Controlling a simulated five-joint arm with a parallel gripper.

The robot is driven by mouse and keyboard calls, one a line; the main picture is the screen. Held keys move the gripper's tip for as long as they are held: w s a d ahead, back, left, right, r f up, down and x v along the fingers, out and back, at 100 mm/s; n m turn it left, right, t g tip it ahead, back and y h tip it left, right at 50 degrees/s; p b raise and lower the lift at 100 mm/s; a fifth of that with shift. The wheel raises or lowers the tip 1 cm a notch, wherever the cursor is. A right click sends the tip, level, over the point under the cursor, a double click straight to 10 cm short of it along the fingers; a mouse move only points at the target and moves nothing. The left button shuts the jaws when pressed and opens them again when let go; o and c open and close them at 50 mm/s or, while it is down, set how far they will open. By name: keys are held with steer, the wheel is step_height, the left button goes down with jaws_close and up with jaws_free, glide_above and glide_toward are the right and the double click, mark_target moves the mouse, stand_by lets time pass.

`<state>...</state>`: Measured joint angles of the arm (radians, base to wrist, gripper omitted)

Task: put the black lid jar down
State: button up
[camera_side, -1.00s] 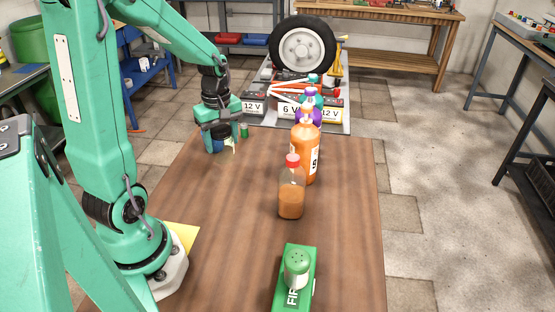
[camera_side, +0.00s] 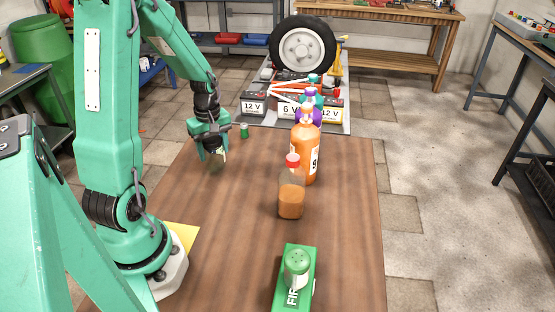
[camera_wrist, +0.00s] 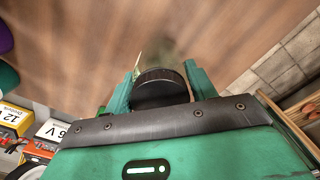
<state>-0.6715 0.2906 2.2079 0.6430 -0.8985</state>
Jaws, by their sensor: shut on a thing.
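My gripper (camera_side: 214,151) is shut on the black lid jar at the far left part of the wooden table. In the wrist view the round black lid (camera_wrist: 160,88) sits between my two green fingers. The jar body (camera_side: 217,161) shows as a small pale, clear shape below my fingers in the side view, partly hidden by them. It looks close to upright. I cannot tell whether its bottom touches the table.
A small green container (camera_side: 244,131) stands near the far edge.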

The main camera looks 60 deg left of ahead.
steer(key=shift+f, duration=0.55)
steer(key=shift+f, duration=0.15)
steer(key=o, duration=1.1)
step_height(320, 180, up, 12)
steer(key=shift+r, duration=0.15)
steer(key=shift+d, duration=0.1)
stand_by(0.3)
